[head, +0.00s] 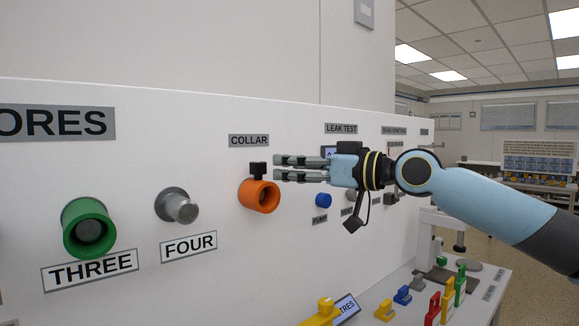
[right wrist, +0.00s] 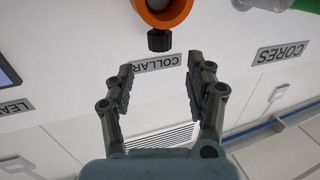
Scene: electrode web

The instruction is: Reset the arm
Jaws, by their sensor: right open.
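My right gripper (head: 278,168) is level in front of the white panel, with its fingers pointing left. In the right wrist view its two fingers (right wrist: 161,68) stand apart with nothing between them. The orange collar (head: 259,197), with a black knob on top, is on the panel just left of and below the fingertips. In the right wrist view the collar (right wrist: 163,10) and its black knob (right wrist: 159,40) lie beyond the fingertips, apart from them. My right arm reaches in from the right. My left gripper is not in view.
The panel holds a green ring (head: 89,229) over the label THREE, a grey knob (head: 177,206) over FOUR, and a blue knob (head: 323,200). Below right, a white bench carries yellow, blue, red and green pieces (head: 434,308). Open room lies behind my right arm.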

